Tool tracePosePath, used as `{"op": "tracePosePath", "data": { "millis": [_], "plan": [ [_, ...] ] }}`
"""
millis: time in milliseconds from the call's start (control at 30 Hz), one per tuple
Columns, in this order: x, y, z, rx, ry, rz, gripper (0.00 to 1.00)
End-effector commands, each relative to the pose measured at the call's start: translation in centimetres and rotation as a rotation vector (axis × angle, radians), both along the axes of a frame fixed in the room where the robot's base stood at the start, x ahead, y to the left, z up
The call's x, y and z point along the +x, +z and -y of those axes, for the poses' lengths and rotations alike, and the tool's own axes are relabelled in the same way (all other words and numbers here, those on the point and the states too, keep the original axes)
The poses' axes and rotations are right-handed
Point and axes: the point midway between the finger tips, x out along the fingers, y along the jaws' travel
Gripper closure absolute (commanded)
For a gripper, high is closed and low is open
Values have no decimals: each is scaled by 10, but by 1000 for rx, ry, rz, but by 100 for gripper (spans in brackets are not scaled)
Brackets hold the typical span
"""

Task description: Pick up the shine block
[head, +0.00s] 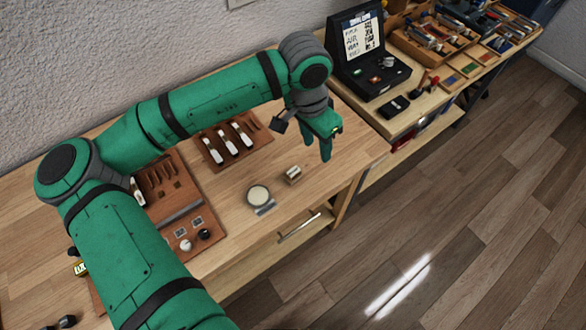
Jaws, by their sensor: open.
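A small block (292,175), pale with brown parts, sits on the wooden workbench near its front edge. It is the likeliest shine block, though its markings are too small to read. My gripper (318,158) hangs above the bench, to the right of and slightly behind the block in the head view. Its green fingers point down and are apart, with nothing seen between them. The exact height of the fingertips above the bench is hard to tell. The block is in full view and not touched.
A round pale dish (259,195) stands left of the block. A brown tool board (262,138) with white-handled tools lies behind. White and black knobs (204,234) sit further left. A black open case (372,84) stands on the adjoining bench. Bare bench lies right of the block.

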Motion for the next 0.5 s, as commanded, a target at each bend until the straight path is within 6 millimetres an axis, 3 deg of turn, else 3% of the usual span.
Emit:
{"op": "tracePosePath", "data": {
  "millis": [100,200,333,500],
  "plan": [
    [-5,2,-33,95,32,-34,59],
    [-8,3,-49,137,49,-54,59],
    [-10,-5,-57,155,59,-64,59],
    [-10,-31,-58,154,61,-64,59]
  ]
}}
